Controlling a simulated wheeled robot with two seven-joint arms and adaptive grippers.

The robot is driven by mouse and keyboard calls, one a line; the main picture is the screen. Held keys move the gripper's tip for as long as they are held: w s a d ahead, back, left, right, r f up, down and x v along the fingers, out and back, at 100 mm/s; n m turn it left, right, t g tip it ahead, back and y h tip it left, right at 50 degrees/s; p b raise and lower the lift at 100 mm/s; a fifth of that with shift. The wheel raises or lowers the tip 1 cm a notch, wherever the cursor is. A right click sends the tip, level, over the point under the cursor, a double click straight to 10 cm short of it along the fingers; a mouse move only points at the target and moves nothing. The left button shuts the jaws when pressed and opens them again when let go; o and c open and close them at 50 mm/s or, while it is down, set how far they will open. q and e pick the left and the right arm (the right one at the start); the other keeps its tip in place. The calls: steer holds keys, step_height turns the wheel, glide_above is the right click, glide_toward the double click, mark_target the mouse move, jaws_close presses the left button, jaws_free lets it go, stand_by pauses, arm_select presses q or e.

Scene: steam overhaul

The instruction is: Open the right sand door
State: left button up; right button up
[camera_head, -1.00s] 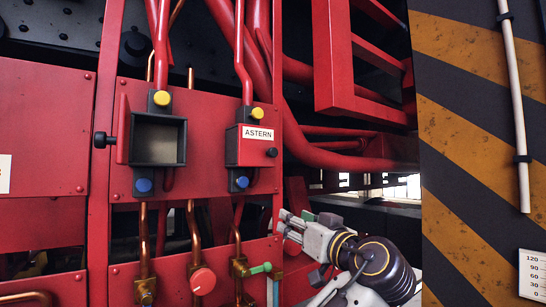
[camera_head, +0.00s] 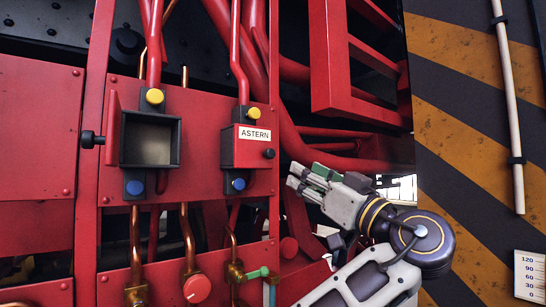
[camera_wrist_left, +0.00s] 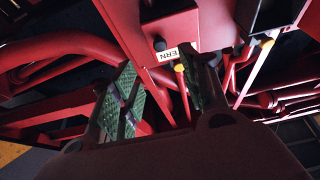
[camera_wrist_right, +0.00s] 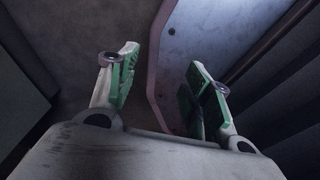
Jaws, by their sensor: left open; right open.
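The right sand box is red with an ASTERN label; its door (camera_head: 243,150) is shut, with a black knob (camera_head: 269,154) at its right edge. In the left wrist view the red box (camera_wrist_left: 172,26), its label and a dark knob (camera_wrist_left: 159,44) show beyond the fingers. My left gripper (camera_head: 303,178) is open and empty, to the right of and slightly below the knob, apart from it; it also shows in the left wrist view (camera_wrist_left: 160,92). My right gripper (camera_wrist_right: 160,85) is open and empty in the right wrist view, with no sand box there.
The left box (camera_head: 150,140) stands open, its door (camera_head: 112,128) swung out left. Yellow and blue knobs sit above and below both boxes. Red pipes (camera_head: 330,157) run behind my left gripper. A striped panel (camera_head: 460,120) stands at right. Red valve wheel (camera_head: 197,288) below.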

mark_target(272, 155)
arm_select(q)
steer(key=p+x, duration=0.4)
steer(key=x, duration=0.7)
steer(key=shift+w+a+r, duration=0.2)
steer(key=shift+w, duration=0.05)
steer(key=shift+x, duration=1.05)
arm_select(e)
steer(key=shift+s+d+r, duration=0.1)
steer(key=shift+d+r, duration=0.05)
steer(key=shift+r, duration=1)
steer(key=shift+s+d+r, duration=0.1)
steer(key=shift+d+r, duration=0.05)
steer(key=shift+r, duration=1)
arm_select(q)
steer(key=shift+f, duration=0.1)
steer(key=shift+c, duration=0.4)
steer(key=c, duration=0.7)
jaws_close()
arm_select(e)
steer(key=shift+a, duration=0.4)
